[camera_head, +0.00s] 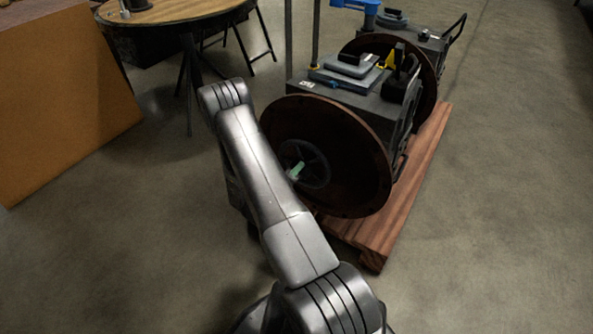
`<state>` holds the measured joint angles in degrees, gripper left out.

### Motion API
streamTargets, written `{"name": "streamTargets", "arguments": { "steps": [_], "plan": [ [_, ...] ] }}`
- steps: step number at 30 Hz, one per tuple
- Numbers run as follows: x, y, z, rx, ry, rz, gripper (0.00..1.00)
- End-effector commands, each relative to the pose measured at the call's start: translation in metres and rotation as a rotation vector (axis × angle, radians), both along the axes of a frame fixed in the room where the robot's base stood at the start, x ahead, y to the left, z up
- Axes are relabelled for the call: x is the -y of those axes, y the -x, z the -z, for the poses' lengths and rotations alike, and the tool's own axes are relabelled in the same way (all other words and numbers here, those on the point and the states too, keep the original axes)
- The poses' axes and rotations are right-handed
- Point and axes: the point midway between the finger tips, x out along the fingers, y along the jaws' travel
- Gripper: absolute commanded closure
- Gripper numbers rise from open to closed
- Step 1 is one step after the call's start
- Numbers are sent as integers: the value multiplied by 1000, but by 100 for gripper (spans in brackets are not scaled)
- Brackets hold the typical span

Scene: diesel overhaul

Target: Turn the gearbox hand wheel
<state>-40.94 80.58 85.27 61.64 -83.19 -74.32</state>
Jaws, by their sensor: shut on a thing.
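The gearbox hand wheel (318,166) is a small dark spoked wheel. It sits on the front face of a large round rusty-brown flange (350,150), on the near end of the machine. A pale green piece (296,171), perhaps a handle, shows on the wheel near its middle. My arm rises from the bottom of the view, passes just left of the wheel and bends at its upper end. The far part of the arm and my gripper are hidden behind the arm's links. I cannot see whether the gripper touches the wheel.
The machine's dark housing (362,103) stands on a wooden pallet (411,189). A second round flange (421,67) is farther back. A round wooden table (170,11) and an orange-brown panel (62,100) are at the left. The concrete floor at the right is clear.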

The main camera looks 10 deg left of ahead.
Motion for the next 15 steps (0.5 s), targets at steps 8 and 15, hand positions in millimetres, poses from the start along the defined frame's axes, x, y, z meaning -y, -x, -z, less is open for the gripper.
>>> {"name": "streamTargets", "arguments": {
  "steps": [8,15],
  "plan": [
    [0,0,2,-88,234,1,100],
    [-1,0,4,-144,390,0,100]
  ]
}}
